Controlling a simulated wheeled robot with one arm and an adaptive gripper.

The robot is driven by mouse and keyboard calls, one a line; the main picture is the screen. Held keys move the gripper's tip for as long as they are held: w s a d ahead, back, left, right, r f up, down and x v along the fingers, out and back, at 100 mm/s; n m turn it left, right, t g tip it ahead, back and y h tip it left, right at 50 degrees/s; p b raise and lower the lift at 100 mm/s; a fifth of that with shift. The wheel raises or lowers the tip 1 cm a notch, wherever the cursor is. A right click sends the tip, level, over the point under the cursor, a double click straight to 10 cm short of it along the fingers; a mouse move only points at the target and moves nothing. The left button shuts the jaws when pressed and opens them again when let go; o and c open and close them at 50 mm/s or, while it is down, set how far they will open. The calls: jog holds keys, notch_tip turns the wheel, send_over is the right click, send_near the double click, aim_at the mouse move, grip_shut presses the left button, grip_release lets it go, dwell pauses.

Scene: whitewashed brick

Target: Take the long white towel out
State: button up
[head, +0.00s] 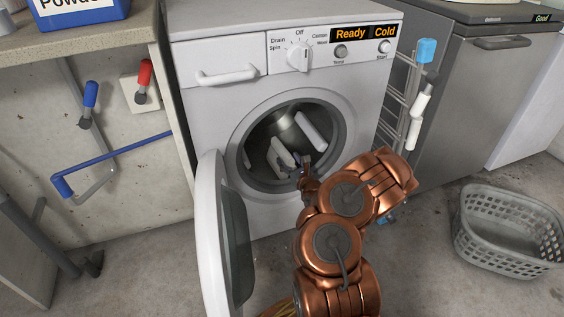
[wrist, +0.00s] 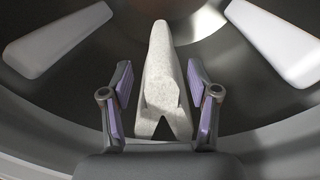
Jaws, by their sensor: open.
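The long white towel (wrist: 160,72) lies inside the washing machine's drum, a pale, textured, folded strip with its near end split in two. In the head view the towel (head: 280,151) shows through the open door hole, just left of my gripper (head: 297,162). In the wrist view my gripper (wrist: 160,90) is open, with one purple-padded finger on each side of the towel. Gaps show between the pads and the cloth. The towel's near end lies close to the gripper's palm.
The washing machine (head: 210,112) has its round door (head: 209,235) swung open to the left. Smooth white drum paddles (wrist: 57,40) flank the towel. A grey basket (head: 508,232) stands on the floor at right. A drying rack (head: 405,95) stands right of the machine.

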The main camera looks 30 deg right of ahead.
aim_at(284, 152)
jog(key=shift+w+d+r+b, duration=0.15)
jog(key=shift+w+b, duration=0.35)
jog(key=shift+w, duration=0.3)
jog(key=shift+w+d+r+b, duration=0.1)
jog(key=shift+w+b, duration=0.45)
jog(key=shift+w, duration=0.2)
jog(key=shift+w+d+r+b, duration=0.15)
jog(key=shift+w+b, duration=0.35)
jog(key=shift+w, duration=0.3)
grip_shut()
